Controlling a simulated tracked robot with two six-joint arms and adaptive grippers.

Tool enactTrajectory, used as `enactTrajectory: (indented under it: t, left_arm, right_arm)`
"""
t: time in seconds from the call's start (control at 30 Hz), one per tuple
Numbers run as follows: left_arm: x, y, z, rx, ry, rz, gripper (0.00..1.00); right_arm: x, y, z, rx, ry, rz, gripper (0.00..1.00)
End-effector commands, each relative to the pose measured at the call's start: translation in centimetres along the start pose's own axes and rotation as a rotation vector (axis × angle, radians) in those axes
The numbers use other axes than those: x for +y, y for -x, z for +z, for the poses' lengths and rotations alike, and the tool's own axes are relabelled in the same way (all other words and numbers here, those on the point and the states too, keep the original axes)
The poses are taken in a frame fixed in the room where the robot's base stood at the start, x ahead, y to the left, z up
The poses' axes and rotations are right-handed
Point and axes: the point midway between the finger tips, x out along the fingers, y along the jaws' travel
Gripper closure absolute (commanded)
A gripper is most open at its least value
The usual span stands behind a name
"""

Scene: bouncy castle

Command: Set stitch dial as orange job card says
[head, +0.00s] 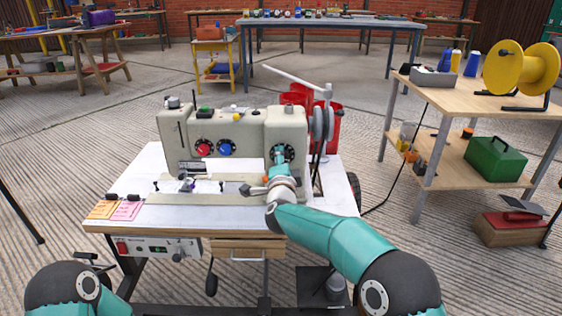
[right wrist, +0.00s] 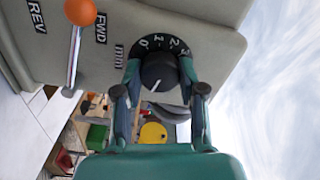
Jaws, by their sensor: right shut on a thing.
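The stitch dial (head: 289,152) is a black disc with a knob on the right end of the cream sewing machine's (head: 240,122) front. In the right wrist view its scale (right wrist: 172,44) shows white numbers from 0 to 3, and a white line marks the black knob. My right gripper (right wrist: 158,76) is shut on the knob, one finger on each side; it also shows in the head view (head: 278,166), partly hiding the dial. The orange job card (head: 104,209) lies beside a pink card (head: 127,210) at the table's left; its writing is too small to read. My left gripper is not visible.
A lever with an orange ball (right wrist: 80,12) stands beside the dial, near FWD and REV lettering. Red (head: 203,147) and blue (head: 226,148) dials are further left on the machine. A handwheel (head: 321,123) is at its right end. A wooden shelf table (head: 460,90) stands at right.

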Motion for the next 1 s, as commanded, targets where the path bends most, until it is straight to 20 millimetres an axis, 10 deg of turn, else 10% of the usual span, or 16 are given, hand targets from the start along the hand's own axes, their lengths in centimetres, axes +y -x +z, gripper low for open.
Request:
enactTrajectory:
  t: [0.37, 0.4, 0.53, 1.0]
  left_arm:
    - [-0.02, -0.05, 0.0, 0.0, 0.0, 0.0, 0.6]
    - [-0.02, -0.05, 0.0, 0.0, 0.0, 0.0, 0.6]
    - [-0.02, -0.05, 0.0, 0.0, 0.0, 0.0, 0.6]
    - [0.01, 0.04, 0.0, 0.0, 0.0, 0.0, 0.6]
  right_arm:
    - [0.86, 0.0, 0.02, 0.0, -0.007, 0.015, 0.95]
    - [0.86, 0.0, 0.02, 0.0, -0.007, 0.015, 0.58]
    - [0.78, 0.0, 0.03, 0.0, -0.006, 0.013, 0.37]
    - [0.22, 0.45, 0.0, 0.0, -0.005, 0.005, 0.35]
